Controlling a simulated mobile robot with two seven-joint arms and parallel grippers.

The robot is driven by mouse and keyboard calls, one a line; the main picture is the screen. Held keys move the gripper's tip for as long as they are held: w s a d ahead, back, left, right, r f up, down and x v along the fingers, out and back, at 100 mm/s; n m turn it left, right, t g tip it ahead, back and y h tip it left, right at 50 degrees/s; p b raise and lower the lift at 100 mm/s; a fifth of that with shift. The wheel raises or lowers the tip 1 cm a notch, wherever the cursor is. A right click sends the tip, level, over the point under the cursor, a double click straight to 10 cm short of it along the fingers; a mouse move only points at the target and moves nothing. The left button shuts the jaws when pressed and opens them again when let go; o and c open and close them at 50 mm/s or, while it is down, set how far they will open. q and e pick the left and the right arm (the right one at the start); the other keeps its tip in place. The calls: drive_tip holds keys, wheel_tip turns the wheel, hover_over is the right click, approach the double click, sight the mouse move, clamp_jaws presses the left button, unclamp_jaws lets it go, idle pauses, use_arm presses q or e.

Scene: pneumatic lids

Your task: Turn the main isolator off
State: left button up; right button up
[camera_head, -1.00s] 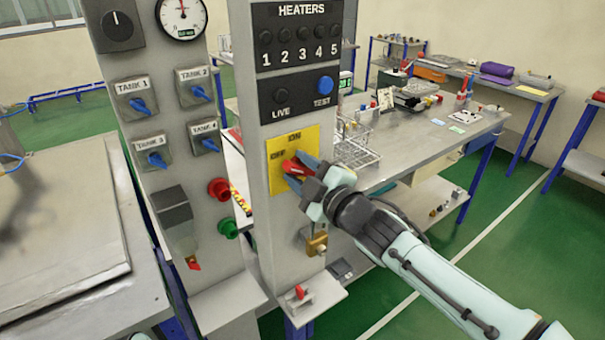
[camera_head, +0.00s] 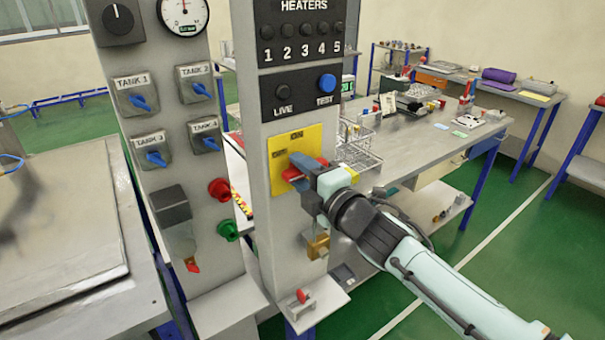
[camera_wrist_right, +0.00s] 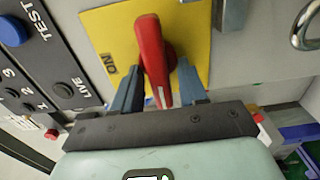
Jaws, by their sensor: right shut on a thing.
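The main isolator is a red rotary handle (camera_head: 291,174) on a yellow plate (camera_head: 312,137) on the grey post. ON is marked at the plate's top and OFF at its left. My right gripper (camera_head: 302,168) is shut on the handle, with its blue fingers on either side of it. In the right wrist view the red handle (camera_wrist_right: 151,50) stands between the two fingers (camera_wrist_right: 160,88). Its white-marked end lies near the palm. The handle lies roughly level across the plate, toward the OFF side. The wrist view also shows ON on the plate (camera_wrist_right: 98,25). My left gripper is out of view.
A brass padlock (camera_head: 318,246) hangs below the plate, close under my right wrist. The heater buttons (camera_head: 295,90) are above. A left panel (camera_head: 165,100) carries tank switches plus red and green knobs. A workbench (camera_head: 420,150) stands behind on the right.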

idle(0.4)
drive_tip(key=o, duration=0.7)
drive_tip(key=shift+c, duration=0.2)
drive_tip(key=v, duration=1.3)
drive_tip(key=shift+p, duration=0.3)
drive_tip(key=shift+s+d, duration=0.1)
drive_tip(key=shift+d, duration=0.05)
